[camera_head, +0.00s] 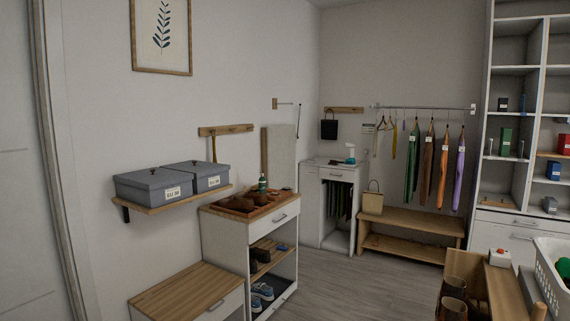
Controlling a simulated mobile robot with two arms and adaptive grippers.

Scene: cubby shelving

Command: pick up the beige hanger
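A clothes rail (425,108) runs along the back wall. Near its left end hang small, thin empty hangers; one looks beige or tan (382,125), but it is too small to be sure of its colour. To their right hang several garments, among them a green one (412,165), an orange one (443,168) and a purple one (459,170). Neither of my grippers shows in the head view.
A wooden bench (412,222) stands below the rail, with a beige bag (372,200) at its left end. A white cabinet (311,205) stands left of it. Boots (453,308) and a white basket (552,275) fill the near right. The middle floor (340,280) is clear.

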